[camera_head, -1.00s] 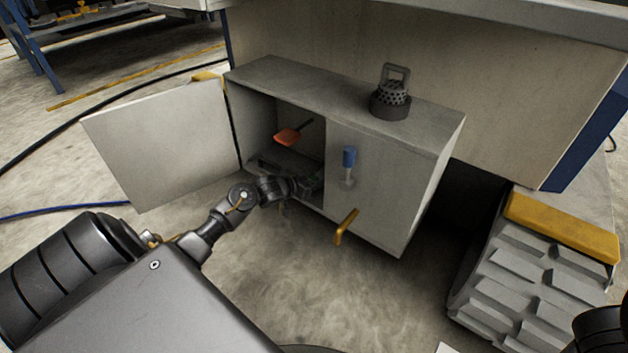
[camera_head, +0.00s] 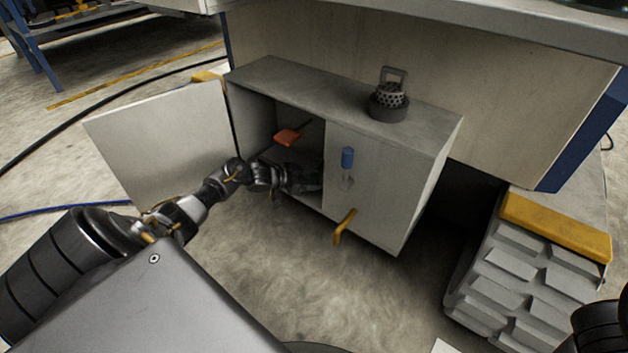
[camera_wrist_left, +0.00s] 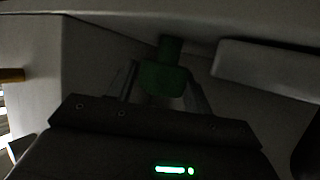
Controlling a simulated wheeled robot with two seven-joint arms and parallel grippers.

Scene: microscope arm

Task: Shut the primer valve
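My left gripper (camera_head: 312,180) reaches through the open left side of the low grey cabinet (camera_head: 290,78); its fingers are hard to make out there. In the left wrist view, a dark green handle-like piece (camera_wrist_left: 162,79) sits between the two fingers of this gripper (camera_wrist_left: 163,92). The fingers stand on either side of it and look open; contact is unclear in the dark. An orange-red paddle handle (camera_head: 286,137) on a thin stem is higher in the cabinet, above my gripper. I cannot tell from looks alone which one is the primer valve.
The cabinet door (camera_head: 160,140) stands swung open to the left. The closed front carries a blue-handled part (camera_head: 347,158) and a yellow handle (camera_head: 344,227). A dark perforated strainer (camera_head: 389,98) stands on top. A ribbed grey block (camera_head: 525,270) is at the right.

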